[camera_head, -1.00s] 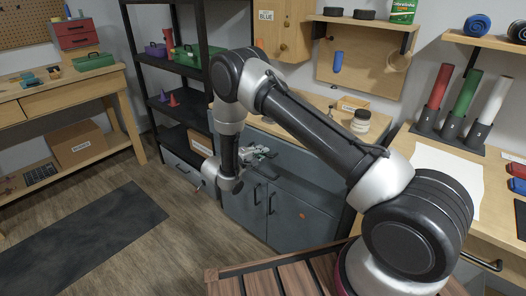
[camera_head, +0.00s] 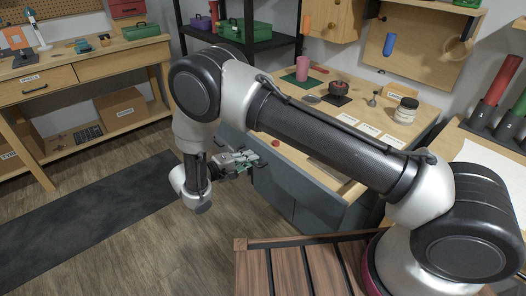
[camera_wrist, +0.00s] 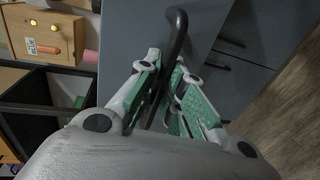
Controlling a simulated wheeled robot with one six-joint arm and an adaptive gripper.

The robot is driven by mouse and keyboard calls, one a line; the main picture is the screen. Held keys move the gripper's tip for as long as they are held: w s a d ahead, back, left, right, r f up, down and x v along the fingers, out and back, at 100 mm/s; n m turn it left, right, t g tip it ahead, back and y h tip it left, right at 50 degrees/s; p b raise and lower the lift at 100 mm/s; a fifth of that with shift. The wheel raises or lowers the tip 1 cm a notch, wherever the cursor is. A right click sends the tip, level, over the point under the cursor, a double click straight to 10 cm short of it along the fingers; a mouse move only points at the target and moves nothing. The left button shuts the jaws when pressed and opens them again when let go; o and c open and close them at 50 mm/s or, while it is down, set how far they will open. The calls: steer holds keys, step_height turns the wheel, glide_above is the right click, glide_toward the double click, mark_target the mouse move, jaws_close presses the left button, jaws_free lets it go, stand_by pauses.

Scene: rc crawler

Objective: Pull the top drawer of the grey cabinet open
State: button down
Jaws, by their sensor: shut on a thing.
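The grey cabinet (camera_head: 302,190) stands under the wooden worktop, right of my gripper in the head view. In the wrist view its top drawer front (camera_wrist: 130,25) is a flat grey panel with a curved black handle (camera_wrist: 180,28). My gripper (camera_wrist: 165,108) has green-padded fingers, closed around the lower end of that handle. In the head view my gripper (camera_head: 250,160) is at the cabinet's left end, and my arm hides part of the cabinet. I cannot tell how far the drawer stands out.
Grey lower doors with black handles (camera_wrist: 230,40) are beside the drawer front in the wrist view. The worktop (camera_head: 435,100) holds a jar (camera_head: 405,110) and small items. A black shelf (camera_head: 245,45) stands behind my arm. Floor around the dark mat (camera_head: 90,220) is clear.

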steer(key=shift+f+v, duration=0.2)
steer(key=shift+v, duration=0.85)
steer(key=shift+f+v, duration=0.25)
steer(key=shift+v, duration=0.8)
steer(key=shift+a, duration=0.1)
steer(key=c, duration=1.5)
jaws_free()
steer(key=shift+c, duration=0.2)
steer(key=v, duration=1.2)
steer(key=shift+f, duration=0.1)
